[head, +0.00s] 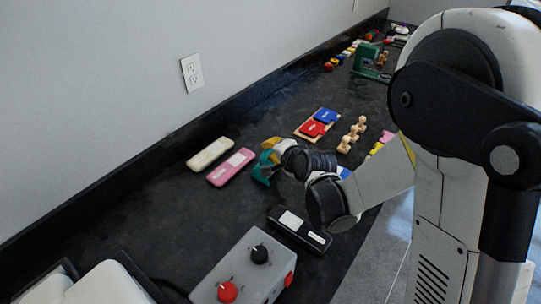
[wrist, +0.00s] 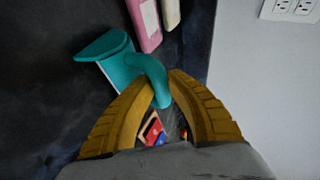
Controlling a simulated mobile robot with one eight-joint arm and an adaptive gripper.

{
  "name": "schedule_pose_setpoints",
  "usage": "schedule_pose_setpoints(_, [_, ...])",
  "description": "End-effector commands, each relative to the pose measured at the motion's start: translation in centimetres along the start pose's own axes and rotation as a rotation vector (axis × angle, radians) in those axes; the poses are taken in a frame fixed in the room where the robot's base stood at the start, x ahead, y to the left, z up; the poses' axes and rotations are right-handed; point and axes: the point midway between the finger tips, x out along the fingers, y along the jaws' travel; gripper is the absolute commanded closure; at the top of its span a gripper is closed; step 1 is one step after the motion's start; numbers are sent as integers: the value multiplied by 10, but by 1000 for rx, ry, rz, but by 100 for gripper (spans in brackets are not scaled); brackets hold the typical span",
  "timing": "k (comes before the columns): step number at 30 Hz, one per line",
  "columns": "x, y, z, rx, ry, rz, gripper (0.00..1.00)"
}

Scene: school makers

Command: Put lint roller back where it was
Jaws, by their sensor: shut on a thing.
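The lint roller, a teal thing with a curved handle and a wider rounded head, is at my gripper's tips in the head view (head: 262,172). In the wrist view its handle (wrist: 148,70) passes between the fingertips, and its head (wrist: 103,46) extends up and left. My gripper (head: 270,152), with yellow ribbed fingers, is shut on the handle; it also shows in the wrist view (wrist: 163,87). I cannot tell whether the roller touches the counter. Part of the handle is hidden by the fingers.
On the dark counter (head: 150,215), a pink case (head: 230,167) and a cream case (head: 210,153) lie left of my gripper. A black case (head: 300,230) and a grey control box (head: 245,270) are nearer. A red and blue puzzle board (head: 317,123) and wooden pieces (head: 352,135) lie beyond. A wall bounds the left.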

Motion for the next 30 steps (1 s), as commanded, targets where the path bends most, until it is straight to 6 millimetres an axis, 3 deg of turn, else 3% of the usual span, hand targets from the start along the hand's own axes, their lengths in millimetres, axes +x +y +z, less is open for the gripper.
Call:
schedule_pose_setpoints(10, [2,3,1,0,0,0,100])
schedule_pose_setpoints(11, [2,4,1,0,0,0,80])
schedule_pose_setpoints(12, [2,3,1,0,0,0,67])
schedule_pose_setpoints(13, [1,3,1,0,0,0,64])
schedule_pose_setpoints(22, [-3,0,0,0,0,1,64])
schedule_pose_setpoints(30, [-58,-2,-1,1,1,1,64])
